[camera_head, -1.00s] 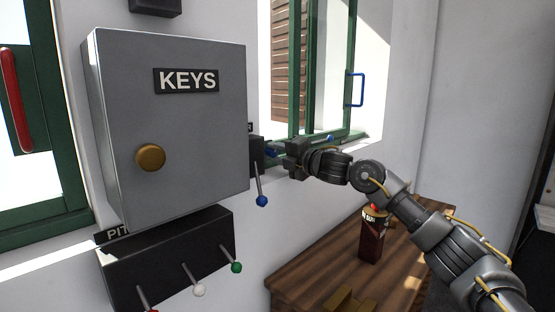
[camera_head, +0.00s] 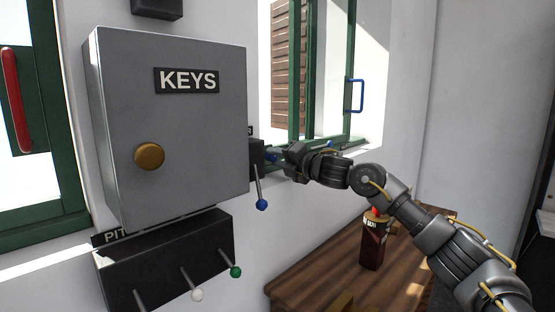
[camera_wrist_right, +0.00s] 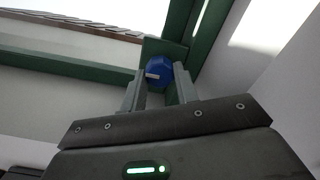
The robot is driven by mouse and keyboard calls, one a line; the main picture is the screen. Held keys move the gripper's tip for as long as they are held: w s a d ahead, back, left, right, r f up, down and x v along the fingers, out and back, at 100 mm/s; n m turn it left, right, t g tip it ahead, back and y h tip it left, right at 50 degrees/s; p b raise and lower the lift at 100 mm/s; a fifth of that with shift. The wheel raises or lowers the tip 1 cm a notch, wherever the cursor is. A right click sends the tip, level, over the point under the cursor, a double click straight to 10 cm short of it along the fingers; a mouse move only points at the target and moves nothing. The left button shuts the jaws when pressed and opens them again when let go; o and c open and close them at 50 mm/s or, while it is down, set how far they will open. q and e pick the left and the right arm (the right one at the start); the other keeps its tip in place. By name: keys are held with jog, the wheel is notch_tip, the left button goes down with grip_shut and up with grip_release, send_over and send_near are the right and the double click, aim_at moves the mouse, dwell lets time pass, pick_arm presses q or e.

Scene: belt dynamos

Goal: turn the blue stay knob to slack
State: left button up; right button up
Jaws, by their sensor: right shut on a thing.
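The blue stay knob (camera_wrist_right: 158,72) shows in the right wrist view, with a small white mark on its face. It sits in front of a green window frame part, between the two fingers of my right gripper (camera_wrist_right: 159,88). In the head view, my right gripper (camera_head: 281,157) is shut on the knob (camera_head: 271,155), beside the right edge of the KEYS cabinet. The gripper hides much of the knob there. My left gripper is not in view.
The grey KEYS cabinet (camera_head: 173,110) and a small black box (camera_head: 257,155) with a blue-tipped lever (camera_head: 261,204) are close left of the gripper. A lever panel (camera_head: 165,262) is below.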

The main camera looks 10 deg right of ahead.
jog(key=o, duration=0.7)
jog(key=shift+c, duration=0.2)
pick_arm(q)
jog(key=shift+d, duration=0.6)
pick_arm(e)
jog(key=o, duration=0.3)
jog(key=shift+s+d, duration=0.2)
jog(key=shift+s, duration=0.1)
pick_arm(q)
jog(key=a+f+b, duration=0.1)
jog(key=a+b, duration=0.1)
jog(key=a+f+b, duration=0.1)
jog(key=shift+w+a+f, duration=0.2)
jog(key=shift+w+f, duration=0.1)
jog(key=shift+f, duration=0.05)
pick_arm(e)
jog(key=v, duration=1)
jog(key=shift+s, duration=0.1)
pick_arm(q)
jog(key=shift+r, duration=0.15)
pick_arm(e)
jog(key=shift+r, duration=0.1)
